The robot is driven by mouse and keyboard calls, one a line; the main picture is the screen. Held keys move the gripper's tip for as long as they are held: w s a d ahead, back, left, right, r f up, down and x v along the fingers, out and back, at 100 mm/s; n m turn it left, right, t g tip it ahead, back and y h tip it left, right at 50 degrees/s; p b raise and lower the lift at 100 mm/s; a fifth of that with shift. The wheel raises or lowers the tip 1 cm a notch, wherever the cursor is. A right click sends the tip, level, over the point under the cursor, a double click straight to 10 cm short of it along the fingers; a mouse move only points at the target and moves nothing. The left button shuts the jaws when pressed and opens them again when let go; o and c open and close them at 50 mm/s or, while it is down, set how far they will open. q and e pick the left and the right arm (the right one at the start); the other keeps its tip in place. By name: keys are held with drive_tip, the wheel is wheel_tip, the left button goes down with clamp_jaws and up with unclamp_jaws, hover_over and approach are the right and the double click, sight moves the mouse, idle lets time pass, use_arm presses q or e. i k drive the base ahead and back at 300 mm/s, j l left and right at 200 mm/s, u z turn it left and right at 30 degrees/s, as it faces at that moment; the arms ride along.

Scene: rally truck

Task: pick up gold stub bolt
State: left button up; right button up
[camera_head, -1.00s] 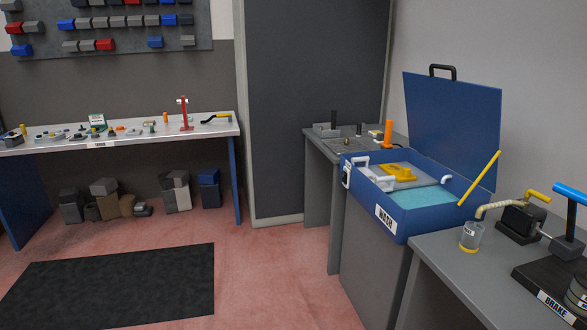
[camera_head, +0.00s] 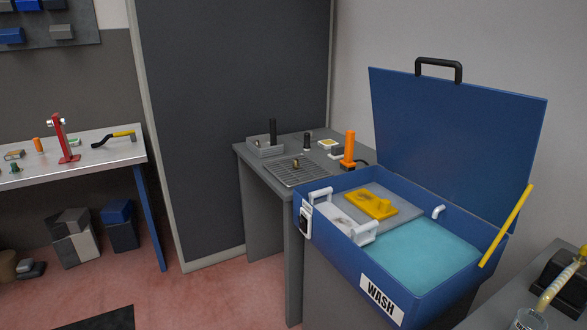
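A small upright piece with a gold-brown tone (camera_head: 296,163) stands on the slatted rack (camera_head: 290,178) of the grey side bench. It may be the gold stub bolt, but it is too small to be sure. Neither of my grippers is in view.
The open blue WASH bin (camera_head: 378,294), with a yellow part (camera_head: 371,204) inside, stands in front of the grey bench (camera_head: 248,160). An orange tool (camera_head: 349,150) and a grey tray (camera_head: 266,148) are on that bench. A workbench (camera_head: 75,165) stands at left; red floor (camera_head: 190,295) between is clear.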

sight(295, 166)
drive_tip(key=i+j, duration=0.35)
drive_tip(key=i, duration=0.2)
drive_tip(key=i+j+z, duration=0.15)
drive_tip(key=i+j, duration=0.2)
drive_tip(key=i, duration=0.2)
